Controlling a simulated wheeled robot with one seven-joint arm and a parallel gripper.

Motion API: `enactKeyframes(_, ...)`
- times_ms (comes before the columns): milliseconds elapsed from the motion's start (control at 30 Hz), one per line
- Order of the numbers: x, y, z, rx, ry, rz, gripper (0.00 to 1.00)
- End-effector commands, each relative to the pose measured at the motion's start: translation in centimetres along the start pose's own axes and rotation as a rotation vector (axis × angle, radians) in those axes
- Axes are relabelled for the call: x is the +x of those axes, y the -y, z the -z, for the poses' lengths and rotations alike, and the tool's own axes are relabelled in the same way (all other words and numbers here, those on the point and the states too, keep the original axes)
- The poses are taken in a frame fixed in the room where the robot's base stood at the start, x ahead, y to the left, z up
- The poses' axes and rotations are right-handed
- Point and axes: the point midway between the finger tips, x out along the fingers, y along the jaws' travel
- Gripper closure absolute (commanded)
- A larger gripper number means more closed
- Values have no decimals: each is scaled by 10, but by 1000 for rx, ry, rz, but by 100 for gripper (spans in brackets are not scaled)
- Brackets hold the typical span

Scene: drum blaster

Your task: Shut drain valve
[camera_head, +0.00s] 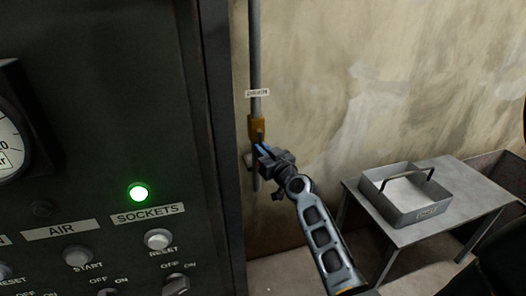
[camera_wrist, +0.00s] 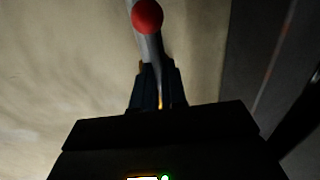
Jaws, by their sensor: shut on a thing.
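The drain valve (camera_head: 257,126) is a brass-coloured body on a thin vertical grey pipe (camera_head: 255,45) against the wall, under a small white label (camera_head: 258,93). My gripper (camera_head: 262,149) is at the valve, just below its body, and covers part of it. In the wrist view a grey lever (camera_wrist: 150,48) with a red ball end (camera_wrist: 148,15) runs between the fingers of my gripper (camera_wrist: 158,78). My gripper is shut on this lever. The lever is mostly hidden in the head view, so its angle to the pipe is hard to tell.
A dark control panel (camera_head: 110,130) with a lit green lamp (camera_head: 138,192) stands close on the left. A grey table (camera_head: 430,237) with a metal tray (camera_head: 412,212) stands at the right. A dark bin (camera_head: 500,170) is behind it. The wall between is clear.

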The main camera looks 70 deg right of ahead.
Motion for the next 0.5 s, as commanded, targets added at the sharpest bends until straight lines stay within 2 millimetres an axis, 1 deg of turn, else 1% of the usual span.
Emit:
enactKeyframes(267, 0, -1, 0, -16, 3, 0, 100)
enactKeyframes(500, -1, -5, -1, -117, 22, 0, 100)
